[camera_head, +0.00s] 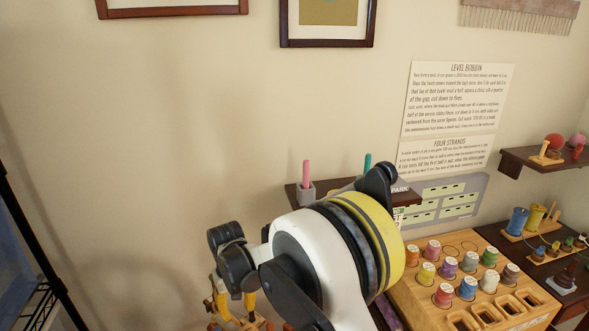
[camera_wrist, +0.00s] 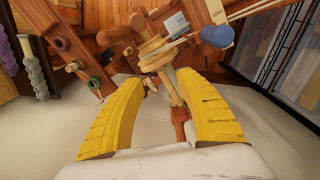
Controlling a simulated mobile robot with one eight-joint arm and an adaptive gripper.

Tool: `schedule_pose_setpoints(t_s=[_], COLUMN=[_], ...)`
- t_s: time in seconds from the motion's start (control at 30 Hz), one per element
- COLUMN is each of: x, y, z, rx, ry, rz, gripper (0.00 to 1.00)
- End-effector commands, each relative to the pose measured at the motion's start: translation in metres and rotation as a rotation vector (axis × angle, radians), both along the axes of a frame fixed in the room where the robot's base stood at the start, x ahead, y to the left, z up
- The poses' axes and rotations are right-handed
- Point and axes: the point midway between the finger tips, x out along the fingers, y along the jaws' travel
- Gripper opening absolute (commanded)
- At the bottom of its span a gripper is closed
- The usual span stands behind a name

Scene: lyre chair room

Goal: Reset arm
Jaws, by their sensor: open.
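My gripper (camera_wrist: 160,120) is open in the wrist view, with its two yellow fingers spread apart. Nothing is held between the fingers. Beyond and between them is a wooden piece of equipment (camera_wrist: 155,50) with rounded knobs and pale cords; I cannot tell whether they touch it. In the head view my arm rises from the bottom centre and bends down to the left. Only a little of the yellow fingers shows there, low at the picture's edge, and the fingertips are not clear.
A wooden rack of coloured spools (camera_head: 467,275) stands right of my arm. A dark shelf (camera_head: 295,196) with pink and teal pegs is behind the arm. Another shelf (camera_head: 540,160) is at right. Framed pictures hang above. A dark metal rack (camera_head: 40,250) stands at left. The wall between is bare.

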Motion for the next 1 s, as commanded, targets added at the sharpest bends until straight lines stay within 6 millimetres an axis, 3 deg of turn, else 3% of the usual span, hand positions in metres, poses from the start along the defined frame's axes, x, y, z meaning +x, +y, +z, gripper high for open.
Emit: schedule_pose_setpoints(t_s=[0.37,0.57,0.8,1.0], x=[0.004,-0.004,-0.047,-0.104], y=[-0.059,-0.106,-0.197,-0.266], z=[0.061,0.099,0.149,0.162], rx=[0.044,0.074,0.123,0.150], ry=[-0.075,-0.137,-0.268,-0.391], rz=[-0.080,-0.140,-0.260,-0.364], gripper=[0.40,0.40,0.40,0.40])
